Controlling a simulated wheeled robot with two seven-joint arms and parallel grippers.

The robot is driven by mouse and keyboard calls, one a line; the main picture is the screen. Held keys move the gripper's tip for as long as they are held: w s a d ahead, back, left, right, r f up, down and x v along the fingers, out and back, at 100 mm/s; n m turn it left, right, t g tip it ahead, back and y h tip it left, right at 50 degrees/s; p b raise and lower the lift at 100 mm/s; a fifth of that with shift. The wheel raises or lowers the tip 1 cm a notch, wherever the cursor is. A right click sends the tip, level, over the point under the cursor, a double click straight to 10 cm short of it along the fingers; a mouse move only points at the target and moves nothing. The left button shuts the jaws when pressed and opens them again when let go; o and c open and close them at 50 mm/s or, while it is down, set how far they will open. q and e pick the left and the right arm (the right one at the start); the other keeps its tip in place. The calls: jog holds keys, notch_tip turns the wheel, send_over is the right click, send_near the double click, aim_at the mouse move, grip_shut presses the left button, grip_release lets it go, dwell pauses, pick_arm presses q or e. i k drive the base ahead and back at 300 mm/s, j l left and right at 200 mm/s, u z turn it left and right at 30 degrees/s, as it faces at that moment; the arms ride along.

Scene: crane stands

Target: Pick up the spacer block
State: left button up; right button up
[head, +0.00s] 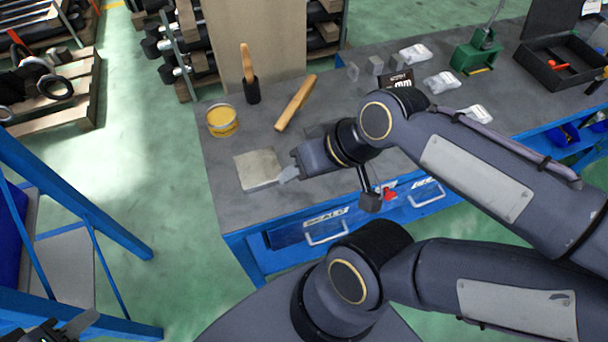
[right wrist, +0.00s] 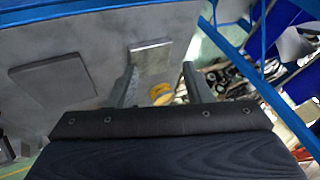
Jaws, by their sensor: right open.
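My right gripper (head: 288,175) is open and empty at the right edge of a flat pale plate (head: 257,169), well in front of the blocks. In the right wrist view its fingers (right wrist: 160,87) are apart, with the pale plate (right wrist: 150,62) beyond them. My left gripper (head: 68,328) is partly visible at the bottom left, away from the bench; its opening is unclear.
A yellow tin (head: 222,120), a brush in a black cup (head: 252,90) and a wooden handle (head: 295,103) stand or lie on the grey bench (head: 225,148). Clear bags (head: 442,81), a green tool (head: 477,55) and a black case (head: 565,62) are at right. A dark plate (right wrist: 52,82) shows in the wrist view.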

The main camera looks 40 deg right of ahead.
aim_at(374, 66)
jog(key=z, duration=1.95)
